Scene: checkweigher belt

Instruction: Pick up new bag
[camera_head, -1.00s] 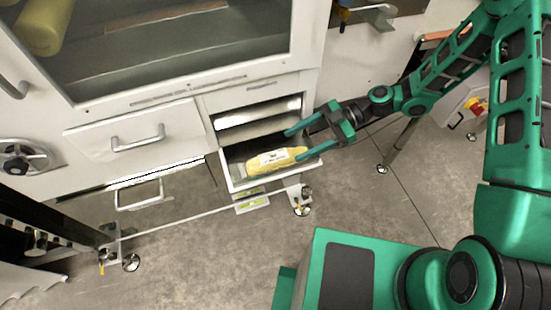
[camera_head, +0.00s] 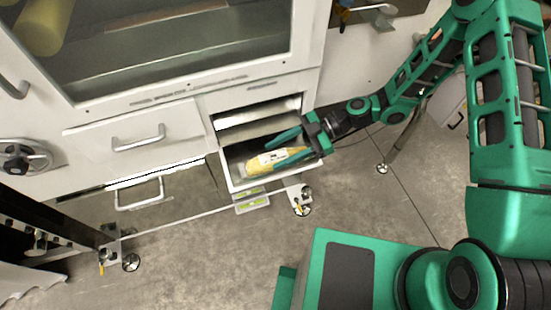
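A yellow bag (camera_head: 262,163) with a white label lies in the open drawer (camera_head: 228,180) of the white cabinet. My gripper (camera_head: 279,149) reaches into the drawer from the right. Its two green fingers are spread apart, one above the bag and one across the bag's right part in the picture. The gripper is open. I cannot tell whether either finger touches the bag. Part of the bag is hidden behind the lower finger.
The drawer's walls stand close around the bag and fingers. Closed drawers with handles (camera_head: 140,143) are to the left. A glass-fronted case (camera_head: 180,50) with a yellow roll (camera_head: 44,24) is above. The floor (camera_head: 190,255) below is mostly clear.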

